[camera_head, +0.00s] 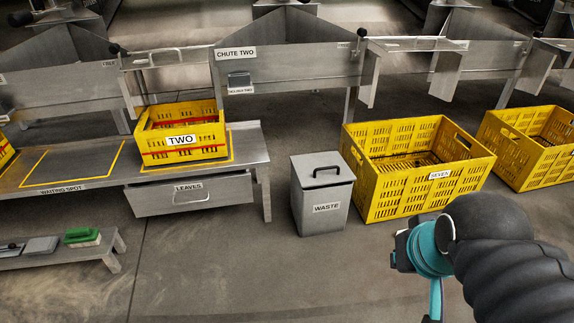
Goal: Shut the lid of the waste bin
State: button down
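The waste bin (322,215) is a grey metal box labelled WASTE. It stands upright on the floor in the middle of the view. Its lid (315,163), with a black bar handle (327,172), lies flat across the top of the bin and looks shut. I see no gap under its front edge. My arm, with a black sleeve and a teal joint, is at the lower right, to the right of the bin and apart from it. My gripper's fingers are not visible; the arm runs out of the bottom of the picture.
A yellow crate labelled SEVEN (440,175) stands close to the bin's right, with another yellow crate (540,165) beyond. At left, a metal bench (250,150) holds crate TWO (185,150) over a LEAVES drawer (190,197). A low bench (60,262) holds a green brush (82,235). Floor before the bin is clear.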

aim_at(321, 163)
jog(key=u, duration=0.8)
jog(key=i, duration=0.85)
jog(key=z, duration=1.9)
